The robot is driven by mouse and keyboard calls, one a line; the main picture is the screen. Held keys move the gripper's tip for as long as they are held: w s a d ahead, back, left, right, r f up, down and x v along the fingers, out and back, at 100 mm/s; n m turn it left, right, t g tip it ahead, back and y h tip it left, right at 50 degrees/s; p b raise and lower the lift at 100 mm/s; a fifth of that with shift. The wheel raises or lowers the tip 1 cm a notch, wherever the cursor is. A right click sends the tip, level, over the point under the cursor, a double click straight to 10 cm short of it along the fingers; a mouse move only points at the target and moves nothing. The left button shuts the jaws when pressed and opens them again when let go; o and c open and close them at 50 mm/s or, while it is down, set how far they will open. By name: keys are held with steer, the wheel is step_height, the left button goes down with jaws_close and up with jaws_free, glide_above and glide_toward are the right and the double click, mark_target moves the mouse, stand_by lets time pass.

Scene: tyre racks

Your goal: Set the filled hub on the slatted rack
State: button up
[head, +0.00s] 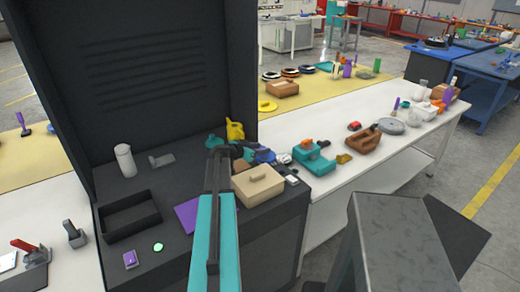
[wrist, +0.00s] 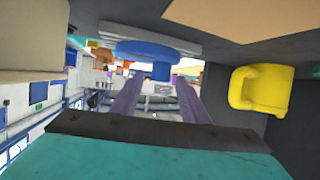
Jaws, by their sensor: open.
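My gripper (wrist: 157,80) is open, with its two purple fingers apart in the wrist view. A blue round piece with a short blue stem (wrist: 161,71) shows just past the fingertips, the stem lined up between them. I cannot tell whether they touch. In the head view a blue piece (head: 263,155) lies on the dark worktop close to my gripper (head: 242,152), partly hidden by the arm. I cannot tell for sure that it is the filled hub. I cannot make out a slatted rack clearly; the dark upright panel (head: 150,60) has slot-like lines.
A yellow jug (head: 235,130) stands behind my gripper, also close by in the wrist view (wrist: 262,90). The white table (head: 335,180) holds several items.

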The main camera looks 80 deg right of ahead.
steer(key=b+v, duration=0.3)
steer(key=v, duration=0.7)
steer(key=shift+a, duration=0.15)
steer(key=shift+v, duration=0.85)
